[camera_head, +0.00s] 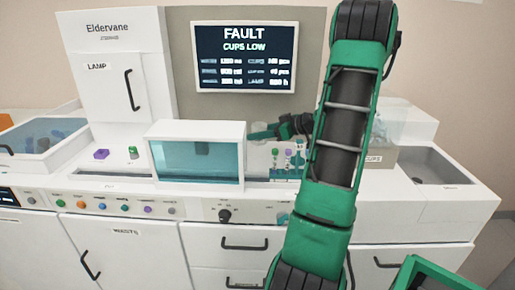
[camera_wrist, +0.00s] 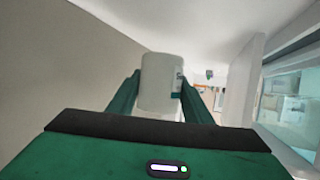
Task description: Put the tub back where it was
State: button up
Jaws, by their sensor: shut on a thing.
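The tub (camera_wrist: 158,85) is a white, round-sided container between the two green fingers of my gripper (camera_wrist: 160,88) in the wrist view. My gripper is shut on it, and a small dark and green mark shows on its right side. In the head view my gripper (camera_head: 262,134) reaches left behind my green forearm, above the worktop and to the right of the clear-fronted box. I cannot make out the tub clearly in that view.
The white machine has a screen (camera_head: 245,57) reading "FAULT, CUPS LOW". A glass-fronted box (camera_head: 197,157) stands mid-worktop. Small tubes (camera_head: 288,160) stand below my gripper. A translucent CUPS bin (camera_head: 382,155) and a sink (camera_head: 437,166) are at right, and a blue-lidded basin (camera_head: 42,136) at left.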

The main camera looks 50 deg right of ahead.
aim_at(260, 144)
jog(key=shift+f, duration=2.45)
jog(key=shift+f, duration=0.1)
jog(key=o, duration=1.1)
jog(key=shift+c, duration=0.2)
jog(key=shift+s+r, duration=0.15)
jog(key=shift+r, duration=0.05)
jog(key=v, duration=1.1)
jog(key=shift+s+d+r, duration=0.1)
jog(key=shift+s, duration=0.25)
